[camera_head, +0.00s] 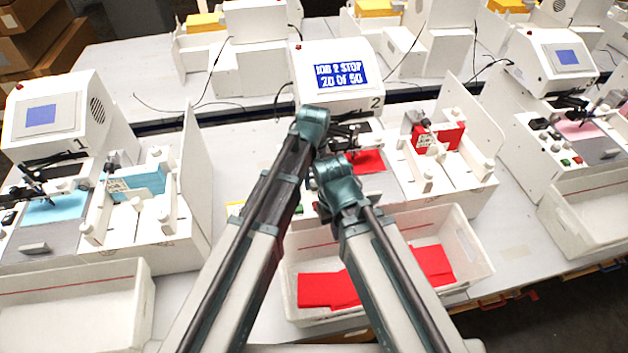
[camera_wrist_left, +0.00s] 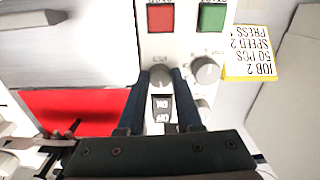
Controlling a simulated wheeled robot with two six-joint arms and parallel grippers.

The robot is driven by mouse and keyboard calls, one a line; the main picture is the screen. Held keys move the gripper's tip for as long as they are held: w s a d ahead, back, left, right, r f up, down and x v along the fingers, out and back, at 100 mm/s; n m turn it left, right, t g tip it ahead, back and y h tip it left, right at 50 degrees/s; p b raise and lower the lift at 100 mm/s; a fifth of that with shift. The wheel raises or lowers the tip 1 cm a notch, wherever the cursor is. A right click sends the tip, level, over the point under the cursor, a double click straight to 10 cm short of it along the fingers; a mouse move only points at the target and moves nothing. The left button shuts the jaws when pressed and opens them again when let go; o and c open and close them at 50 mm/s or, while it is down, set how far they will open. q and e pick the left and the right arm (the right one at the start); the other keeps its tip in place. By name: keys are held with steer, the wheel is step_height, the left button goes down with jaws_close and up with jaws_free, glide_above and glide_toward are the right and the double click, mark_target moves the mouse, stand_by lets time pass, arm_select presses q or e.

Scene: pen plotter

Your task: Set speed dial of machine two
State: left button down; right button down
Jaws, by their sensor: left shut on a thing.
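Machine two (camera_head: 338,70) stands in the middle, its blue screen reading JOB 2 STOP, 20 OF 50. In the left wrist view its control panel (camera_wrist_left: 185,45) shows upside down. My left gripper (camera_wrist_left: 162,76) is shut on a grey dial (camera_wrist_left: 162,78), one dark finger on each side. The dial's pointer and scale are mostly hidden. A second grey knob (camera_wrist_left: 206,70) with a pale mark sits beside it, outside the fingers. In the head view my arms cover the panel, and the right gripper cannot be made out.
An ON/OFF rocker (camera_wrist_left: 160,108) lies between the fingers. A red button (camera_wrist_left: 160,18) and a green button (camera_wrist_left: 211,17) are close by. A yellow-edged card (camera_wrist_left: 250,52) reads JOB 2, 50 PCS, SPEED 2. A white bin (camera_head: 470,250) holds red sheets below the machine.

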mark_target(314, 184)
arm_select(q)
steer(key=shift+n, duration=1.6)
steer(key=c, duration=0.6)
jaws_free()
steer(key=shift+r, duration=0.1)
step_height(314, 184, up, 14)
steer(key=p, duration=1.4)
steer(key=shift+f, duration=0.2)
